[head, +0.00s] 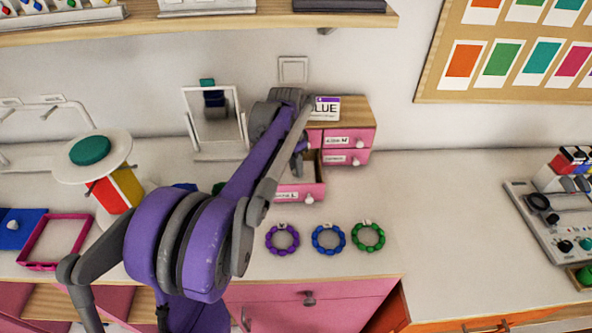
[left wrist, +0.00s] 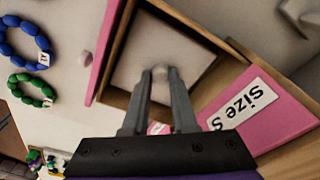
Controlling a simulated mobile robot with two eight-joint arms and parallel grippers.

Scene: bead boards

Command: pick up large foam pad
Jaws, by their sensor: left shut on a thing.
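My left gripper (head: 298,164) reaches down into an open pink-fronted drawer (head: 310,190) of a small wooden cabinet, the drawer's label ending in "L". In the left wrist view the gripper (left wrist: 160,76) has its fingertips close together on a small pale knob. The knob sits on a flat light grey pad (left wrist: 180,48), which I take for the large foam pad, lying within the drawer's wooden walls. The pad's near part is hidden behind the fingers. In the head view my arm covers much of the drawer. My right gripper is not in view.
Closed pink drawers (head: 340,140) are above the open one; a "Size S" label shows in the wrist view. Purple (head: 282,239), blue (head: 328,238) and green (head: 368,236) bead rings lie in front. A mirror (head: 215,125) stands left.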

